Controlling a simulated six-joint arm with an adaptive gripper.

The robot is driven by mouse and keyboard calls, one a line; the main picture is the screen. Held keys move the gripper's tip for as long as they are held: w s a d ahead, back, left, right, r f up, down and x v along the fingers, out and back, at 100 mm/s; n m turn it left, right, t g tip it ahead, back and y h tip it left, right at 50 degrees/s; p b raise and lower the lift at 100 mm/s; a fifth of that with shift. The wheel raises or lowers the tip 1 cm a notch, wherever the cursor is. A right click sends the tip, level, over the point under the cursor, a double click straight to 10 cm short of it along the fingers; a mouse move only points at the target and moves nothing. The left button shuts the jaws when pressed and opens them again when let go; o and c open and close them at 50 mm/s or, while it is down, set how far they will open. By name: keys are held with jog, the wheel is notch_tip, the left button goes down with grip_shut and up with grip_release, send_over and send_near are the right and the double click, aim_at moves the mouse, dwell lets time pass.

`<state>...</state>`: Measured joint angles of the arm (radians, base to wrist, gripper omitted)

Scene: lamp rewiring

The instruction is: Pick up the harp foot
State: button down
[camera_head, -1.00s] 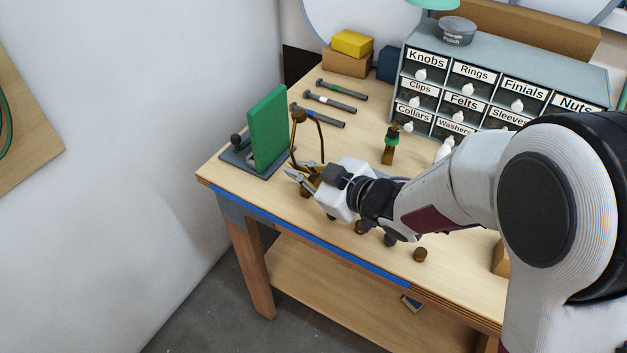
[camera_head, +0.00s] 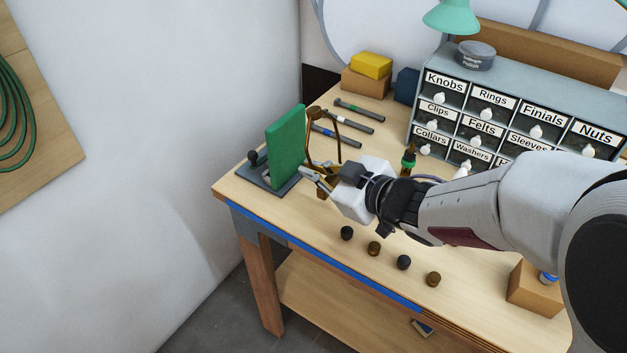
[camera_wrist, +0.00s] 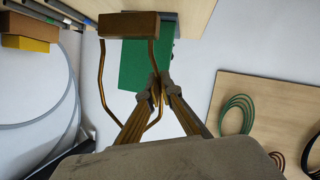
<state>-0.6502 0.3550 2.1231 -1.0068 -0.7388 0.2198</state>
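A bent brass harp (camera_head: 338,135) stands beside the green panel, at the left end of the bench. In the wrist view its two wires (camera_wrist: 101,75) run from a brown block-shaped foot (camera_wrist: 128,25). In the head view the foot is mostly hidden by my gripper. My gripper (camera_head: 305,175) is low beside the harp, in front of the green panel. In the wrist view my fingertips (camera_wrist: 157,86) are close together and overlap the right wire. Whether they touch or pinch it is unclear.
A green upright panel (camera_head: 286,148) stands on a dark base close behind my gripper. Several screwdriver-like tools (camera_head: 353,123) lie farther back. Small dark and brown knobs (camera_head: 404,262) sit on the bench at the front. A labelled drawer cabinet (camera_head: 500,110) stands at the back right.

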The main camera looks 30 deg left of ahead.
jog(key=shift+r, duration=2.5)
